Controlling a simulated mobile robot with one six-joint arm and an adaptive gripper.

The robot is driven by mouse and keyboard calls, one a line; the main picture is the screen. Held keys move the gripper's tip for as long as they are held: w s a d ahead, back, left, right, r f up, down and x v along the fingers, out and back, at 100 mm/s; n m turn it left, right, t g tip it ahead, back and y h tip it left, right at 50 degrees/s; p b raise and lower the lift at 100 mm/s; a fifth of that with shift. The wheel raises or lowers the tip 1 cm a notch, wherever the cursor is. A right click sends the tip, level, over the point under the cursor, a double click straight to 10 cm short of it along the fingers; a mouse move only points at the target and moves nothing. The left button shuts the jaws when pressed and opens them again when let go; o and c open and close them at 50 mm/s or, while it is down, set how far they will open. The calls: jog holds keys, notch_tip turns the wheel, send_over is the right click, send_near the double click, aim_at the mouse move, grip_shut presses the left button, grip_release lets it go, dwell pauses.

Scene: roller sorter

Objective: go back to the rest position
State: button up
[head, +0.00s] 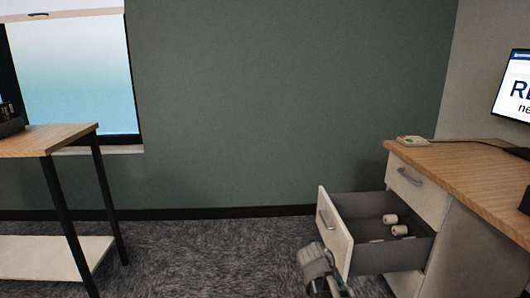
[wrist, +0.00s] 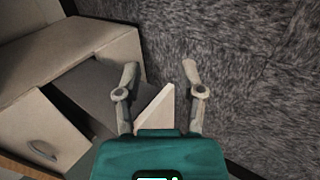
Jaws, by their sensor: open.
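My gripper (head: 322,274) is low at the bottom of the head view, in front of the open drawer's pale front panel (head: 334,231). In the wrist view my gripper (wrist: 160,72) has its two fingers spread apart, with nothing held between them. Behind and between the fingers show a pale panel edge (wrist: 156,108) and grey carpet. Whether a finger touches the panel cannot be told. The open drawer (head: 355,205) holds several small pale rollers (head: 398,230).
The wooden desk (head: 470,165) with a shut upper drawer (head: 415,187) stands at the right, a small pale item (head: 412,141) on its corner. A black-legged table (head: 45,140) with a lower shelf (head: 40,258) stands at the left. Carpet (head: 200,255) between them is clear.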

jog(key=s+a+r+y+p, duration=0.6)
jog(key=a+y+p, duration=0.1)
jog(key=p, duration=0.1)
notch_tip(320, 180, up, 37)
jog(key=p, duration=3.7)
jog(key=shift+d+r+m, duration=0.15)
jog(key=shift+d+m, duration=0.1)
jog(key=shift+m, duration=0.05)
jog(key=shift+d, duration=0.1)
